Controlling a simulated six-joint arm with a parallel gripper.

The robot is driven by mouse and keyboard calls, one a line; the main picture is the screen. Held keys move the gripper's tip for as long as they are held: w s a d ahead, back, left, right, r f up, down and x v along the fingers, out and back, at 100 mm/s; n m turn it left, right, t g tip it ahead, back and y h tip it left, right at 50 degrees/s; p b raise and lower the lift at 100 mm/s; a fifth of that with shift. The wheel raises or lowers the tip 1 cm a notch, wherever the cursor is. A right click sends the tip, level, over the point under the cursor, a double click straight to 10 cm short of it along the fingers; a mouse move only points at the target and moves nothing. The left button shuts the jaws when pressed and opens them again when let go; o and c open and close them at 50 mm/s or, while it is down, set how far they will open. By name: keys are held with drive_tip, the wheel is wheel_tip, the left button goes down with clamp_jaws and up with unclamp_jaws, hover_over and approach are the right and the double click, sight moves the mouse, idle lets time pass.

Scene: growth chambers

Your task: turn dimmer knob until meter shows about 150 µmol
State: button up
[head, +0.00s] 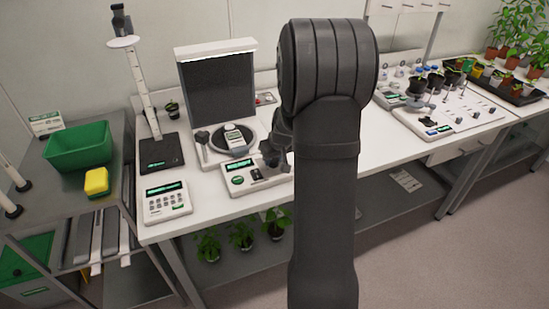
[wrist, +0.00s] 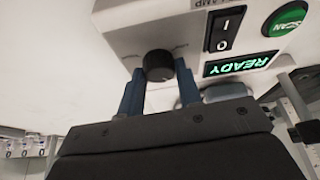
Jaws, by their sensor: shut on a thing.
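In the wrist view, a round black knob (wrist: 158,64) sits on the front of a white control box (wrist: 130,25). My gripper (wrist: 158,80) has its two blue fingers on either side of the knob and is shut on it. In the head view, the same box (head: 228,190) stands on the white bench, and my gripper (head: 273,152) is at its right end; the knob is hidden there. A small handheld device (head: 233,137), possibly the meter, lies on a round plate behind the box. Its reading is too small to read.
The box carries a rocker switch (wrist: 226,28), a green SCAN button (wrist: 286,18) and a display (wrist: 241,64) showing "READY". A keypad unit (head: 165,203) stands to the left. A dark panel (head: 217,85) rises behind. My arm covers the bench's middle.

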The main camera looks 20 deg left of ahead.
drive_tip(key=m+h, duration=0.1)
drive_tip(key=m, duration=0.2)
drive_tip(key=m+t+h, duration=0.1)
drive_tip(key=m, duration=0.2)
drive_tip(key=shift+s+a, duration=0.1)
drive_tip(key=shift+a, duration=0.05)
drive_tip(key=shift+m, duration=0.4)
drive_tip(key=o, duration=1)
drive_tip(key=shift+c, duration=0.2)
drive_tip(key=v, duration=1.7)
drive_tip(key=shift+s+a, duration=0.15)
drive_tip(key=shift+s, duration=0.2)
drive_tip(key=x, duration=1.7)
drive_tip(key=shift+w, duration=0.35)
